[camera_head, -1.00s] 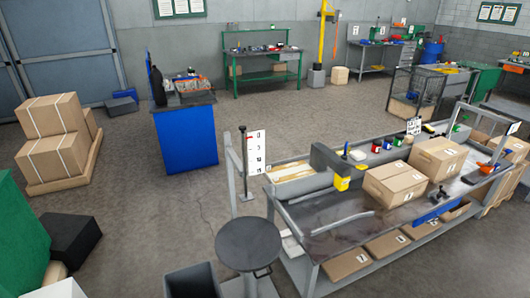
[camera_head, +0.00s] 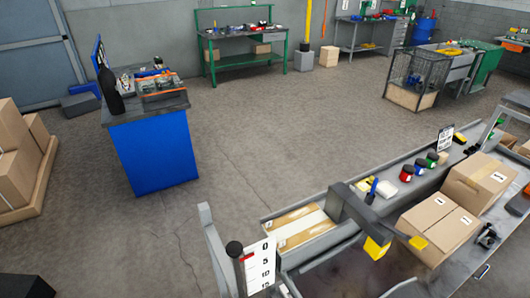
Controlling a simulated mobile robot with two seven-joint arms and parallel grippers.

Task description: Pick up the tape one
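I cannot single out a tape with certainty. Several small items stand in a row on the raised shelf of the packing bench (camera_head: 296,258).
A blue cabinet (camera_head: 153,150) stands left. Open floor (camera_head: 270,135) lies between.

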